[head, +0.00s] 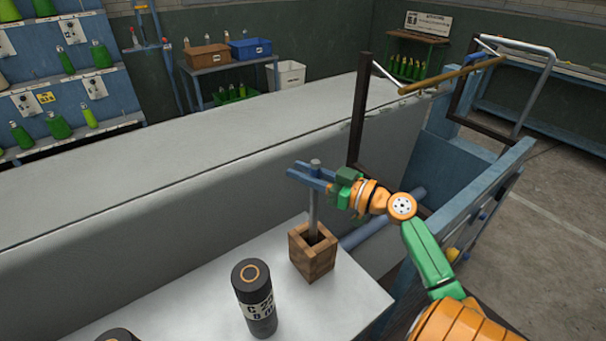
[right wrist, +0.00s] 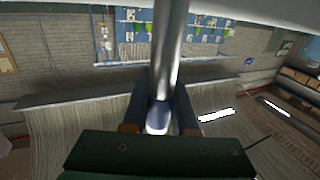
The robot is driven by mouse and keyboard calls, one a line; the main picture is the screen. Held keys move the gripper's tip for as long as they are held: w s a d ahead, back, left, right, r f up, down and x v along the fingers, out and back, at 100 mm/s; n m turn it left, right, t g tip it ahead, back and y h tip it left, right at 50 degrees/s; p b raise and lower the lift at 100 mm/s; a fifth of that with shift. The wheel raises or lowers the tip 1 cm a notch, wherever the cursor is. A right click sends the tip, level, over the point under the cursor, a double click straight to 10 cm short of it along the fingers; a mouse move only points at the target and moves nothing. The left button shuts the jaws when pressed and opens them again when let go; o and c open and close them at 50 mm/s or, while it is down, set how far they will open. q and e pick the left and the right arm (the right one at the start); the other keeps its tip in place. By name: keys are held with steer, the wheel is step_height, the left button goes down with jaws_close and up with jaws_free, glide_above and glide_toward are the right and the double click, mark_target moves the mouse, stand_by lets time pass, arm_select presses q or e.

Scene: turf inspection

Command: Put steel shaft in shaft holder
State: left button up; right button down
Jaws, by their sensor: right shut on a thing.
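The steel shaft (head: 314,200) is a grey upright rod in the head view. Its lower end is inside the opening of the shaft holder (head: 312,258), a square brown wooden block on the white table. Whether the shaft touches the bottom is hidden. My right gripper (head: 308,174) is shut on the shaft near its top, with blue fingers on either side. In the right wrist view the shaft (right wrist: 170,50) runs up between the fingers (right wrist: 158,118). My left gripper is not in the frames.
A black cylinder (head: 255,298) with a lettered white band stands on the white table (head: 345,300), left of the holder. Another dark cylinder top (head: 118,335) shows at the bottom edge. A grey wall (head: 200,195) runs behind the table. A blue metal frame (head: 470,215) stands right.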

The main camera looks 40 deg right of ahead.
steer(key=shift+f+b, duration=0.3)
steer(key=shift+f, duration=0.65)
steer(key=c, duration=0.7)
jaws_free()
steer(key=shift+r, duration=0.1)
steer(key=b+v, duration=0.4)
steer(key=v, duration=0.8)
steer(key=shift+r, duration=0.2)
